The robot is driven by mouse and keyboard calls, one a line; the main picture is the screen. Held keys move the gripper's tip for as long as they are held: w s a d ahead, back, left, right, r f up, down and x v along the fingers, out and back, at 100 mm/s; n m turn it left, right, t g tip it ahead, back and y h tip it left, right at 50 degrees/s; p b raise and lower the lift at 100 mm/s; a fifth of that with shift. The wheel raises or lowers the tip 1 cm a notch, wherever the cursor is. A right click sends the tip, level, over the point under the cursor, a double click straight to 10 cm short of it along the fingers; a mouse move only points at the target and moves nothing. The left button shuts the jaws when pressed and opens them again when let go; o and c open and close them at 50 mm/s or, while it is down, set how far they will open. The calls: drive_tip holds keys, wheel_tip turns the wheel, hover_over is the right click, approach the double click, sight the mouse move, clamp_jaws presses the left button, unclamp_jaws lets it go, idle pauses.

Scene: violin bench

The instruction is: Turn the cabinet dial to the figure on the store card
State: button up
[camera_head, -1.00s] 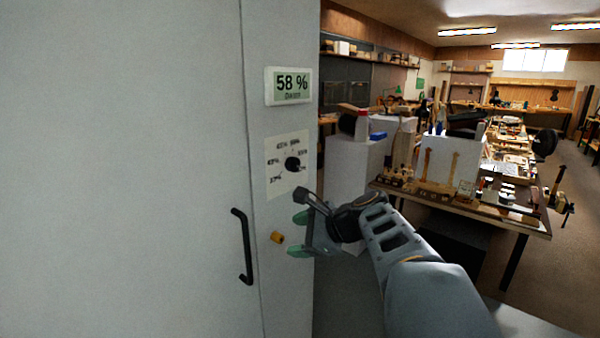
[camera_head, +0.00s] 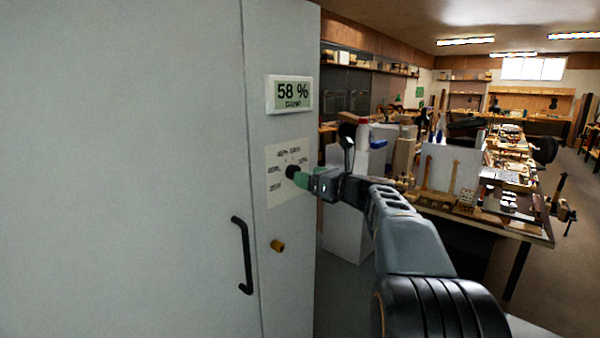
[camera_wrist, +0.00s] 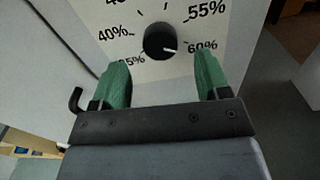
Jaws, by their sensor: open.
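The black round dial (camera_wrist: 160,40) sits on a white scale plate (camera_wrist: 105,20) on the grey cabinet (camera_head: 130,170). Its white mark points right, close to the 60% figure; 55%, 40% and a partly covered 35% also show. In the head view the dial (camera_head: 292,171) is partly hidden by my gripper (camera_head: 303,179). In the wrist view my gripper (camera_wrist: 163,75) is open, its green fingers apart just short of the dial, with nothing between them. A display (camera_head: 289,94) above reads 58 %. I cannot make out the store card for certain.
A black bar handle (camera_head: 242,256) stands out from the cabinet door at lower left. A small brass knob (camera_head: 278,246) sits below the scale plate. A bench (camera_head: 485,222) with tools and a small pale card (camera_head: 467,189), unreadable, stands to the right.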

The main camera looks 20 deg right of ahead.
drive_tip(key=x, duration=0.4)
drive_tip(key=shift+c, duration=0.3)
drive_tip(key=c, duration=0.9)
drive_tip(key=shift+o, duration=0.2)
drive_tip(key=shift+f, duration=0.1)
